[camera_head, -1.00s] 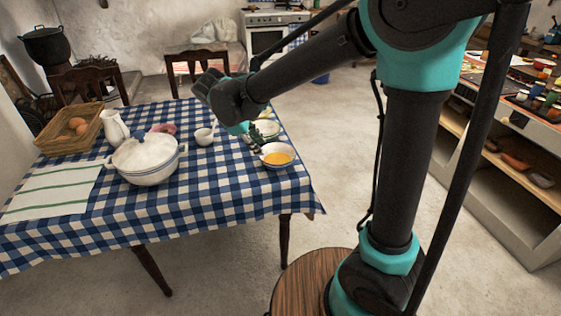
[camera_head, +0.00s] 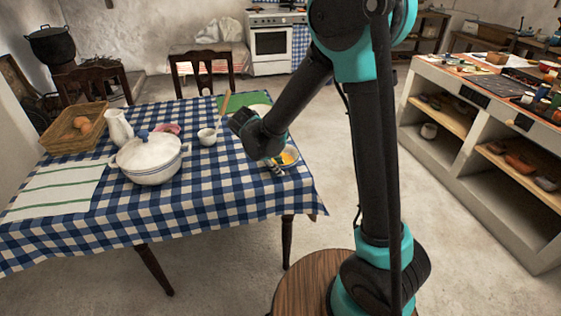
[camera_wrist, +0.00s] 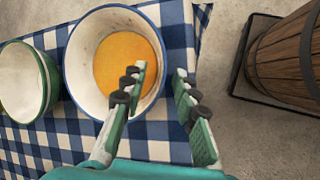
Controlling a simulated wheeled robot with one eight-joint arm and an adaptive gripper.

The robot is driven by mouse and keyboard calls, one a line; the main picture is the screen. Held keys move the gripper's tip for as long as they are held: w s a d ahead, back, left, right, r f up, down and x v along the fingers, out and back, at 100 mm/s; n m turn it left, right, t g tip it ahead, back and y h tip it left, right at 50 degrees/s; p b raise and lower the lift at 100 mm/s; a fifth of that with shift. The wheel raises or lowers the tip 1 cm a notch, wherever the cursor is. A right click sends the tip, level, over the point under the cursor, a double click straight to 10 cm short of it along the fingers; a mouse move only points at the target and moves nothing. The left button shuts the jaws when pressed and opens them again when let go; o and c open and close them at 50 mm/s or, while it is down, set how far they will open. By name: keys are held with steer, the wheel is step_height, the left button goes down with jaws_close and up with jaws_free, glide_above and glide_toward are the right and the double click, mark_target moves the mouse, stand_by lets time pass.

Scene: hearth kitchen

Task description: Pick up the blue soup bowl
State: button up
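The blue soup bowl (camera_wrist: 74,72) is white with a blue rim and holds orange soup. It sits on the checked tablecloth in the wrist view; in the head view the bowl (camera_head: 294,153) is partly hidden by my arm, near the table's right edge. My gripper (camera_wrist: 160,70) is open above the bowl's right rim. One finger is over the bowl's inside and the other is beyond its outer edge, over the cloth. I cannot tell whether either finger touches the bowl. In the head view my gripper (camera_head: 276,168) is small beside the bowl.
A green-rimmed bowl (camera_wrist: 49,78) stands just left of the blue bowl. A wooden barrel (camera_wrist: 290,55) is on the floor beyond the table edge. A white tureen (camera_head: 148,160), a small cup (camera_head: 207,138) and a basket (camera_head: 62,140) stand further left. The table's front right is clear.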

steer(key=shift+w+d+f, duration=0.15)
steer(key=shift+d+f, duration=0.05)
steer(key=shift+f, duration=0.25)
jaws_close()
